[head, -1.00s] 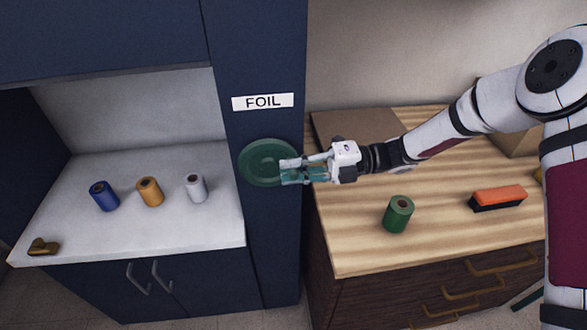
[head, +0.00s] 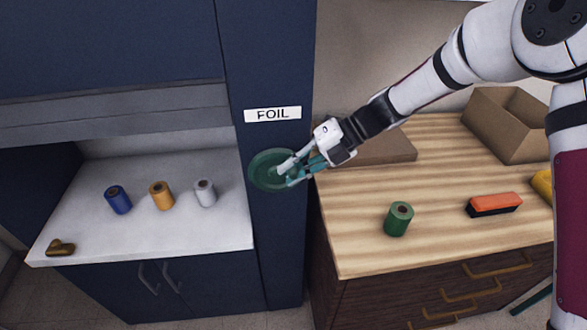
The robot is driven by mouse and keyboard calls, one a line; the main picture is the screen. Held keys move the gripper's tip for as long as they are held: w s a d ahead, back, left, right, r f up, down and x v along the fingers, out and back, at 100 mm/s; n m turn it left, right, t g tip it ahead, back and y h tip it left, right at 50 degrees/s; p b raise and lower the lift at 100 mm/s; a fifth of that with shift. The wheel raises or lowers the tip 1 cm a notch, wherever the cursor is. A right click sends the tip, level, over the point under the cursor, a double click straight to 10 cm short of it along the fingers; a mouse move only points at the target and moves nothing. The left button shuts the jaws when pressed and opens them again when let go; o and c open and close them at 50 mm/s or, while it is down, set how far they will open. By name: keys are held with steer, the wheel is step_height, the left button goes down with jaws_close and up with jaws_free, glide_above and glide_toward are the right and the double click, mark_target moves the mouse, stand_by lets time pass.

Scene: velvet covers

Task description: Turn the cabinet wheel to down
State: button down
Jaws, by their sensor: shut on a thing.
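The cabinet wheel is a round green disc (head: 262,172) on the dark blue cabinet post, just below the white FOIL label (head: 272,114). My gripper (head: 291,177) reaches in from the right, tilted down to the left. Its fingers are shut on the right part of the wheel and cover some of it. A grey shutter (head: 120,120) hangs part way down at the top of the cabinet's opening, above the white counter (head: 150,225).
Blue (head: 118,199), orange (head: 161,195) and white (head: 204,193) rolls stand on the counter, with a brass piece (head: 60,247). On the wooden worktop (head: 345,250) are a green roll (head: 398,219), an orange-black brush (head: 494,204), a flat cardboard piece (head: 385,146) and an open box (head: 510,122).

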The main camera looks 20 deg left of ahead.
steer(key=shift+a+r, duration=0.15)
steer(key=c, duration=1.5)
jaws_free()
steer(key=shift+s, duration=0.1)
steer(key=shift+w+d+r, duration=0.2)
steer(key=shift+w+d, duration=0.1)
steer(key=shift+d, duration=0.05)
steer(key=v, duration=1.1)
